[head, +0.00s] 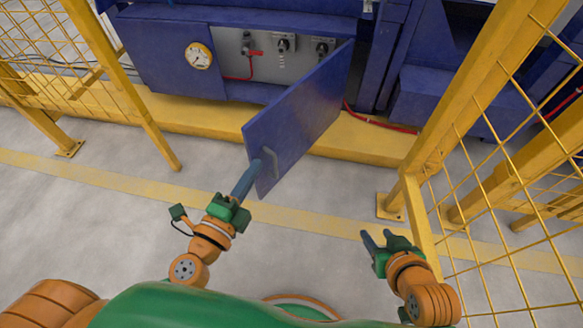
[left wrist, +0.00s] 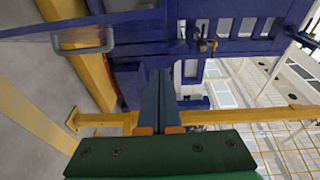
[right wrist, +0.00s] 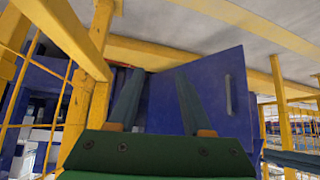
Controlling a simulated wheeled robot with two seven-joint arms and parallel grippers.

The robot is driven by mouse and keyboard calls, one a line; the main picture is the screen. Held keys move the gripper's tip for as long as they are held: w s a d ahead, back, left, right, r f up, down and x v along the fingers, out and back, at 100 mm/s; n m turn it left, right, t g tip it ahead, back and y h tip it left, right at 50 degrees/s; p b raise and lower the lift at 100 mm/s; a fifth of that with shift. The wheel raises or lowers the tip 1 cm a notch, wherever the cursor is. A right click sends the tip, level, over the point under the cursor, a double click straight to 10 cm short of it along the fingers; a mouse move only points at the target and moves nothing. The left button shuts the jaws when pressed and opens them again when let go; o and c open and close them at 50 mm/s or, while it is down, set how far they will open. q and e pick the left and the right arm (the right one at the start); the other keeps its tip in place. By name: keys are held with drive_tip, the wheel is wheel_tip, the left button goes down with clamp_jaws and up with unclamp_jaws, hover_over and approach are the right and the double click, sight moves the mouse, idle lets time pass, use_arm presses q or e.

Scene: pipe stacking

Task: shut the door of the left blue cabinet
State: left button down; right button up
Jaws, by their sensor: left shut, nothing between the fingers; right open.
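The blue cabinet door (head: 300,118) stands swung open, hinged on the right and reaching out toward me. A grey handle (head: 270,162) is on its near face. The cabinet (head: 232,52) behind it shows its open inside with a gauge and valves. My left gripper (head: 257,166) is shut and empty; in the head view its fingertips overlap the door's lower left corner by the handle. Whether they touch is not clear. The door edge and handle (left wrist: 85,45) also show at the upper left in the left wrist view. My right gripper (head: 373,236) is open and empty, right of the door.
A yellow mesh fence and post (head: 420,215) stand close to the right of my right gripper. Another yellow fence (head: 115,75) stands at the left. A yellow base beam (head: 370,140) runs below the cabinet. The grey floor between the fences is clear.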

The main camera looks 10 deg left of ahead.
sight(261, 127)
use_arm(q)
drive_tip(key=shift+w+a+r+p, duration=0.15)
drive_tip(key=shift+w+p, duration=0.3)
drive_tip(key=shift+w, duration=1.45)
drive_tip(key=shift+w+a+r+p, duration=0.15)
drive_tip(key=shift+w+p, duration=0.25)
drive_tip(key=shift+w, duration=1.55)
drive_tip(key=shift+w+a+r+p, duration=0.15)
drive_tip(key=shift+w+p, duration=0.3)
drive_tip(key=shift+w, duration=1.45)
use_arm(e)
drive_tip(key=s+d+f+g+h, duration=0.1)
drive_tip(key=s+f+g, duration=0.3)
drive_tip(key=s, duration=0.4)
drive_tip(key=shift+d+f+g, duration=0.35)
drive_tip(key=shift+d+g, duration=0.25)
use_arm(q)
drive_tip(key=shift+f, duration=0.1)
use_arm(e)
drive_tip(key=shift+s, duration=0.1)
